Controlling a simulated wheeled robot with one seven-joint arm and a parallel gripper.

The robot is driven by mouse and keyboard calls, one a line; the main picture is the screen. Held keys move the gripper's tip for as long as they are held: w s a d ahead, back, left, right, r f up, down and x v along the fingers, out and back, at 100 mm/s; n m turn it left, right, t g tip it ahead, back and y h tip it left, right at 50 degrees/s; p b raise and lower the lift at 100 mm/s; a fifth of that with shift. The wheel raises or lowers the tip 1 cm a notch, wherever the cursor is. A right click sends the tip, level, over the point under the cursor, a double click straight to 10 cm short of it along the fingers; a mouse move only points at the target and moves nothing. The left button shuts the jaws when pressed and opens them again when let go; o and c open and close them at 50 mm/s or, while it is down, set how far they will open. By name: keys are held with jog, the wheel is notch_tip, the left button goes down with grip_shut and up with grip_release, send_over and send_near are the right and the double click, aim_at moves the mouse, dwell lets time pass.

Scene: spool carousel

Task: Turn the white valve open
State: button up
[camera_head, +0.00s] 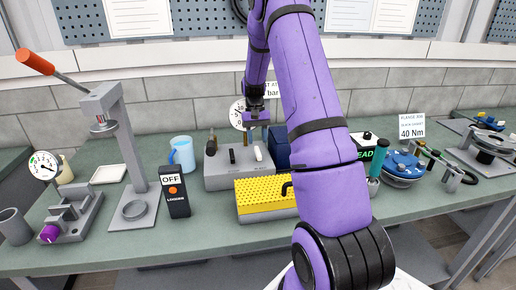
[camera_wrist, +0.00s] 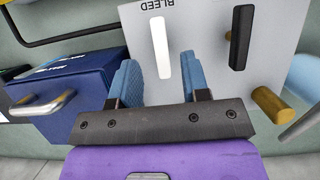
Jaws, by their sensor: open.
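The white valve (camera_wrist: 161,47) is a slim white lever on the grey valve block (camera_wrist: 205,20), seen in the wrist view beside the upside-down word "BLEED". It stands upright on the block in the head view (camera_head: 257,153). My gripper (camera_wrist: 158,82) is open, its two blue fingertips spread apart. The lever lies just ahead of the gap between the fingers in the picture, and I see no contact. In the head view my gripper (camera_head: 257,127) hangs above the block; its fingertips are too small to make out there.
A black lever (camera_wrist: 241,37) and a brass stub (camera_wrist: 270,103) sit right of the white lever in the wrist view. A dark blue box (camera_wrist: 70,92) stands close on the left. A pressure gauge (camera_head: 237,113) rises behind the block; a yellow perforated block (camera_head: 264,197) lies in front.

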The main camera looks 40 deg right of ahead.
jog(key=v, duration=0.6)
jog(key=shift+w, duration=0.1)
dwell(0.4)
